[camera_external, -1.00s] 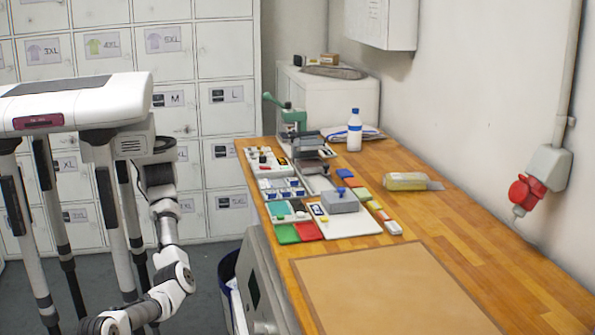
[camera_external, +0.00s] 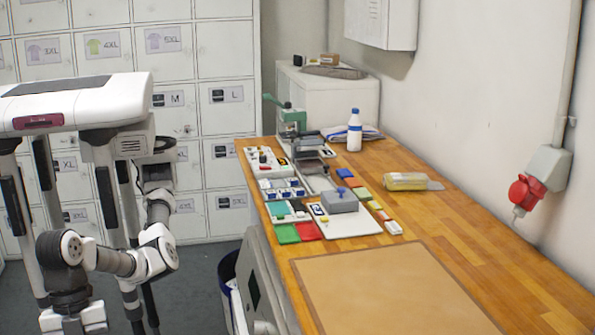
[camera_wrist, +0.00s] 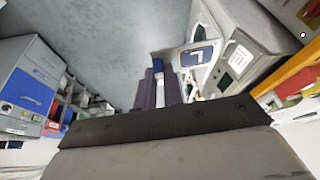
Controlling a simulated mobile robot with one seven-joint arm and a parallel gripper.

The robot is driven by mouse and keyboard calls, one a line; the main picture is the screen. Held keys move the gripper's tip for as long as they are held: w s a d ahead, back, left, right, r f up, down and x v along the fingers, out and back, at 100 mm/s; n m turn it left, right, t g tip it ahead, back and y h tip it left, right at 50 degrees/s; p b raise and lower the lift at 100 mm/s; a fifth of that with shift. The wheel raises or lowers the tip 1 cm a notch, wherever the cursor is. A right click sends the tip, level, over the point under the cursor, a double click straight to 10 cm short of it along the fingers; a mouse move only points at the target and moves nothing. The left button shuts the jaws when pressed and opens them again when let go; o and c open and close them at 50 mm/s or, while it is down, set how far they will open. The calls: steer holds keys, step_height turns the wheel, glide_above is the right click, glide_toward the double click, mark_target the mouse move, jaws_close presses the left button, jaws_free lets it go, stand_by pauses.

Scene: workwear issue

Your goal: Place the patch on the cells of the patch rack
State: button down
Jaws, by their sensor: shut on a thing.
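My gripper (camera_wrist: 158,97) shows in the wrist view as two dark fingers beyond the broad dark palm. In the external view my arm hangs at the lower left, away from the bench; the gripper itself is below the picture's edge. On the bench, a white tray with blue cells (camera_external: 281,184) and a white board (camera_external: 350,227) with a grey block stand among small coloured pieces. I cannot tell which of these is the patch rack.
The wooden bench (camera_external: 480,235) carries a brown mat (camera_external: 380,290) at its near end. A dark bin (camera_external: 229,280) stands beside the bench. Lockers line the back.

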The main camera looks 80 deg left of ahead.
step_height(320, 180, up, 5)
steer(key=shift+r, duration=0.2)
steer(key=w+a+r+n+p, duration=0.1)
steer(key=w+a, duration=0.2)
steer(key=w, duration=1.4)
steer(key=w+a+r, duration=0.1)
steer(key=w+a, duration=0.2)
steer(key=w, duration=1.4)
steer(key=w+a+p, duration=0.1)
steer(key=w+a, duration=2.4)
steer(key=w, duration=0.2)
steer(key=w+a+n+p, duration=0.1)
steer(key=w+a, duration=0.2)
steer(key=a, duration=1.4)
steer(key=w+a+p, duration=0.1)
steer(key=w+a, duration=0.1)
steer(key=a, duration=1.6)
steer(key=t, duration=0.1)
glide_above(273, 186)
steer(key=a, duration=0.1)
step_height(273, 186, down, 6)
steer(key=shift+n, duration=0.3)
steer(key=shift+s+f+b, duration=0.15)
steer(key=shift+f+b, duration=1.15)
steer(key=shift+f, duration=0.75)
steer(key=shift+s+f+b, duration=0.15)
steer(key=shift+f+b, duration=1.1)
steer(key=shift+f, duration=0.75)
steer(key=shift+f, duration=0.2)
